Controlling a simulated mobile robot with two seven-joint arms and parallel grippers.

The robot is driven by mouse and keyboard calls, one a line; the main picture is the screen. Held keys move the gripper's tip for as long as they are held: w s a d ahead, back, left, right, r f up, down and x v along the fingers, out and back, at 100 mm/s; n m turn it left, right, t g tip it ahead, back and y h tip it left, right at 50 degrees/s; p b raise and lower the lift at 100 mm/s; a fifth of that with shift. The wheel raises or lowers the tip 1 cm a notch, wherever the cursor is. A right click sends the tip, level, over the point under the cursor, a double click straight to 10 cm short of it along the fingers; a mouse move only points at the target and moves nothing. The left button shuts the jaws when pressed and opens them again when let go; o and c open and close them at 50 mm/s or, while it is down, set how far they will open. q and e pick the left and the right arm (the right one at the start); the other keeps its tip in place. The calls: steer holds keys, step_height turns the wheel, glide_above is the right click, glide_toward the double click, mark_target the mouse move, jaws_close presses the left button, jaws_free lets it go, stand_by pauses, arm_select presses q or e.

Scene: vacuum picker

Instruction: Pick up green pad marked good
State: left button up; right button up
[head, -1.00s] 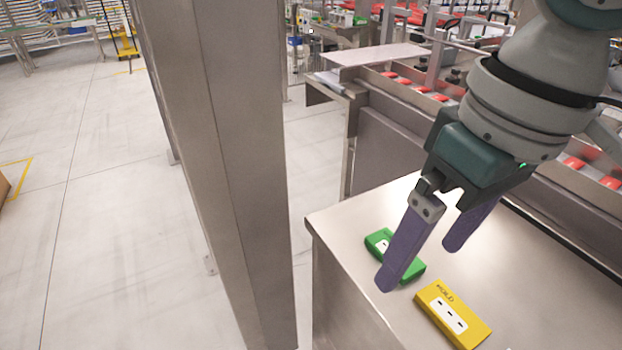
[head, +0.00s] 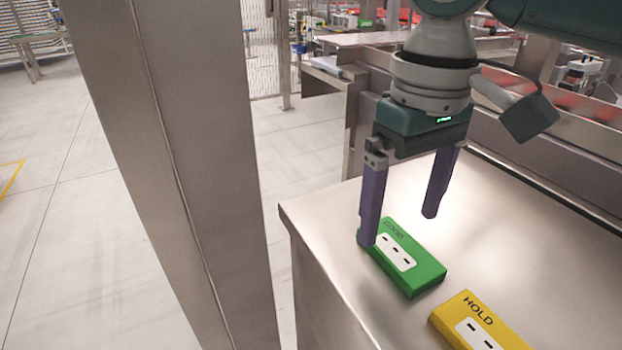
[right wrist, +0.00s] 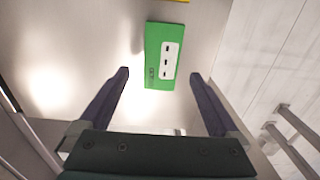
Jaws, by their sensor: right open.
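The green pad (head: 421,271) lies flat on the steel table, with a white label bearing several dark marks and the word GOOD at its far end. My right gripper (head: 398,227) is open and points down above the table at the pad's far end. In the head view its left finger overlaps the pad's far left corner; I cannot tell whether it touches. In the right wrist view the green pad (right wrist: 161,56) lies beyond the fingertips, between their lines, and the gripper (right wrist: 160,75) holds nothing. My left gripper is not in view.
A yellow pad marked HOLD (head: 476,322) lies on the table nearer and to the right of the green one. A steel post (head: 185,170) stands at the left, near the steel table (head: 540,260). A conveyor with red items runs behind. The table's right part is clear.

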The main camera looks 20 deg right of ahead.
mark_target(393, 241)
step_height(393, 241, down, 4)
steer(key=shift+w+r, duration=0.15)
steer(key=shift+r, duration=0.1)
steer(key=shift+c, duration=0.3)
steer(key=c, duration=1.4)
steer(key=shift+r, duration=0.1)
